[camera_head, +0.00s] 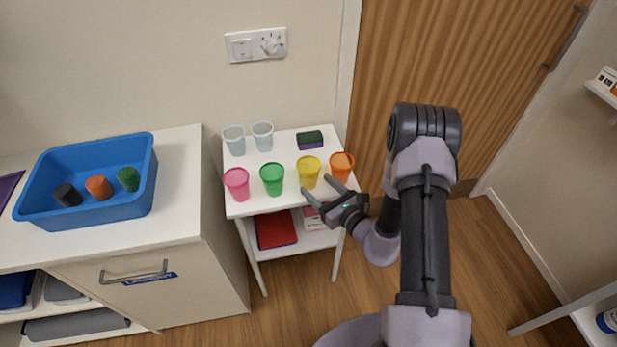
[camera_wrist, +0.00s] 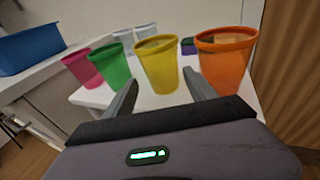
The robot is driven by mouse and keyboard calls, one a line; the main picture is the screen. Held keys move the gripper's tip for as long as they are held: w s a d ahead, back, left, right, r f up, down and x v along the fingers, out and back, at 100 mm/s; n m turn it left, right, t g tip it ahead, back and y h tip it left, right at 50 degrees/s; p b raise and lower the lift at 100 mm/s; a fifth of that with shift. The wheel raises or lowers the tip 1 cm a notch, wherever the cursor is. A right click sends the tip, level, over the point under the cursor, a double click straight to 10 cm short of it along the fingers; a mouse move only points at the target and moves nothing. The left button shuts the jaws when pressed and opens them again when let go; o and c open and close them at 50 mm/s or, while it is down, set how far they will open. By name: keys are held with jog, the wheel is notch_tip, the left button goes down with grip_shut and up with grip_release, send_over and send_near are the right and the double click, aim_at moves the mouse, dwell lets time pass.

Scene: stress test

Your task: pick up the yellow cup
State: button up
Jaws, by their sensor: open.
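The yellow cup (camera_head: 309,172) stands upright on the small white table, between the green cup (camera_head: 272,179) and the orange cup (camera_head: 342,166). In the wrist view the yellow cup (camera_wrist: 159,65) is straight ahead, beyond and between the fingertips. My gripper (camera_head: 318,188) is open and empty at the table's front edge, its fingers pointing at the yellow cup. In the wrist view my gripper's fingers (camera_wrist: 160,88) lie on either side of the cup's lower part. The right finger is near the orange cup (camera_wrist: 226,62). I cannot tell whether either finger touches a cup.
A pink cup (camera_head: 237,184) stands left of the green one. Two clear cups (camera_head: 262,136) and a dark green and purple sponge-like block (camera_head: 310,140) are behind. A blue bin (camera_head: 143,203) holding several small objects is on the left counter (camera_head: 181,190). A wooden door (camera_head: 440,60) is at the right.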

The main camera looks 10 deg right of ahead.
aim_at(314, 181)
jog(key=b+x, duration=0.2)
jog(key=x, duration=0.4)
jog(key=shift+d, duration=0.1)
jog(key=c, duration=1.1)
jog(key=shift+r, duration=0.1)
